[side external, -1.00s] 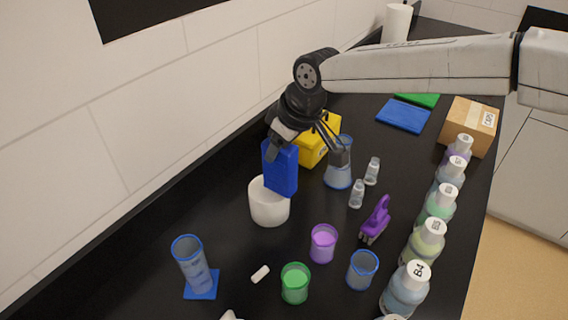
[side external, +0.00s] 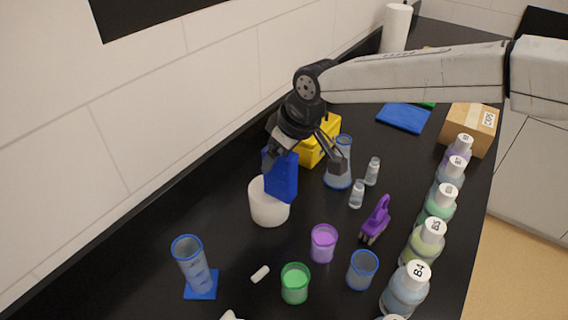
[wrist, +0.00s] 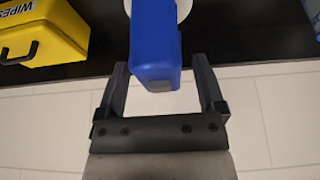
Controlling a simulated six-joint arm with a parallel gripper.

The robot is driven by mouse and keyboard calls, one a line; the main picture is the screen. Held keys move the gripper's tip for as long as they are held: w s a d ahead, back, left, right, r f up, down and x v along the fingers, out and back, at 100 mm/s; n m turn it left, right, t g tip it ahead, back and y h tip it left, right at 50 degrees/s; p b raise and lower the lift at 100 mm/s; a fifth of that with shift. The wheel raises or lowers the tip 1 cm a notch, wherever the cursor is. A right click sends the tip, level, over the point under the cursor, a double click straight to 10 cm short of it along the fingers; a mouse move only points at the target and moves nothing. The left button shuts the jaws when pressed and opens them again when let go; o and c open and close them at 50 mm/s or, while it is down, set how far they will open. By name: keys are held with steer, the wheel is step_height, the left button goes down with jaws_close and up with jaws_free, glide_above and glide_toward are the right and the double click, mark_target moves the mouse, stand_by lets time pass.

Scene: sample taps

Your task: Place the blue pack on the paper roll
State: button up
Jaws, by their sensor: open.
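The blue pack (side external: 281,182) stands roughly upright at the white, short paper roll (side external: 268,207), its lower end overlapping the roll's top in the side view. I cannot tell whether it rests on the rim or in the hollow. My gripper (side external: 306,164) is above, pointing down, with its fingers spread wide. In the wrist view the blue pack (wrist: 156,45) lies ahead of and between the open fingers of my gripper (wrist: 161,72), with gaps on both sides. The pale rim of the roll (wrist: 185,8) shows behind the pack.
A yellow wipes box (side external: 319,145) and a blue-tinted flask (side external: 339,170) stand close behind my gripper. A purple beaker (side external: 323,243), green beaker (side external: 295,283) and blue cylinder (side external: 193,265) stand in front. Bottles (side external: 427,240) line the right edge. A taller white roll (side external: 396,28) stands far back.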

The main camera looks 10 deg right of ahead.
steer(key=shift+r, duration=0.1)
steer(key=v, duration=1.2)
stand_by(0.5)
steer(key=s+d+f+m+h, duration=0.15)
steer(key=d+f, duration=0.25)
steer(key=d, duration=0.6)
steer(key=s+d+f+m, duration=0.1)
steer(key=d+f+m, duration=0.25)
steer(key=d, duration=0.65)
steer(key=s+d+f+m+h, duration=0.1)
steer(key=s+d+f, duration=0.3)
steer(key=s+d, duration=0.4)
steer(key=s+d+f+m, duration=0.3)
steer(key=s+d+f, duration=0.2)
steer(key=s+d, duration=0.3)
steer(key=shift+d+f+g+h, duration=0.2)
steer(key=shift+f+g+h, duration=0.1)
steer(key=shift+f+h, duration=0.05)
